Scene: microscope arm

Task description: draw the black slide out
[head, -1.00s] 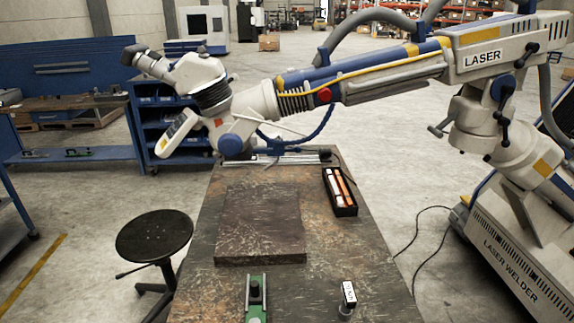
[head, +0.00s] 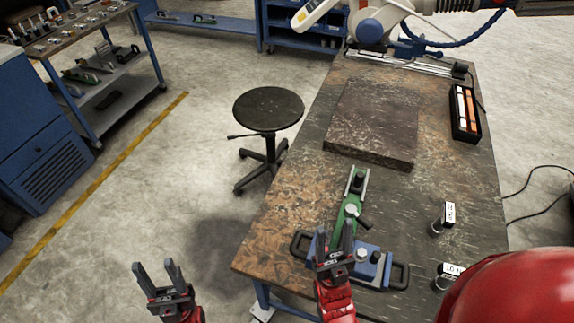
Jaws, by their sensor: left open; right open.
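A green rail-like fixture (head: 346,212) lies on the table. A small black block (head: 357,183) sits near its far end, and it may be the black slide. A blue fixture with black handles (head: 376,268) stands at the near edge, next to the green one. My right gripper (head: 335,232) is open and empty. It overlaps the blue fixture in the picture and hides part of it; I cannot tell whether they touch. My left gripper (head: 156,268) is open and empty over the floor, left of the table.
A dark slab (head: 375,122) lies on the table (head: 283,222). A black box with white and orange sticks (head: 465,115) is at the right. Two small labelled cylinders (head: 437,226) stand near the right edge. A stool (head: 268,110) stands left of the table.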

